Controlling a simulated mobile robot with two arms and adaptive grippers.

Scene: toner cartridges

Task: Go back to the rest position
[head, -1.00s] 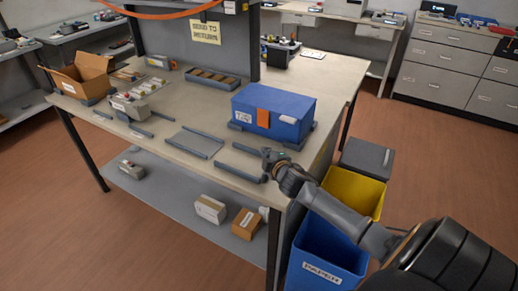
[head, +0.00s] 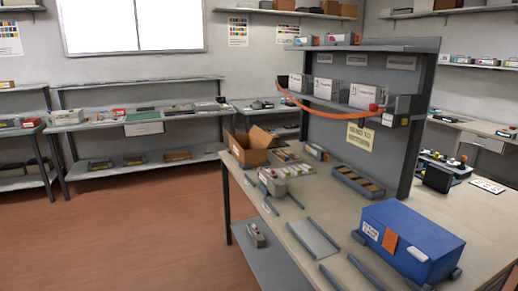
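Neither of my grippers shows in the head view now, and none of my arms is in the picture. The workbench (head: 305,205) stands at the centre right. On it sits a blue box (head: 412,241) with an orange tag and white labels, close to the bench's right front. An open cardboard box (head: 250,148) stands at the bench's far left end. A grey device (head: 272,182) lies near the left edge, and a flat grey plate (head: 313,238) lies between thin rails.
A grey upright panel (head: 345,145) with shelves of boxes and an orange cable rises from the bench. Shelving (head: 140,130) with many items lines the back wall under a window (head: 130,25). The brown floor (head: 150,230) at left is clear.

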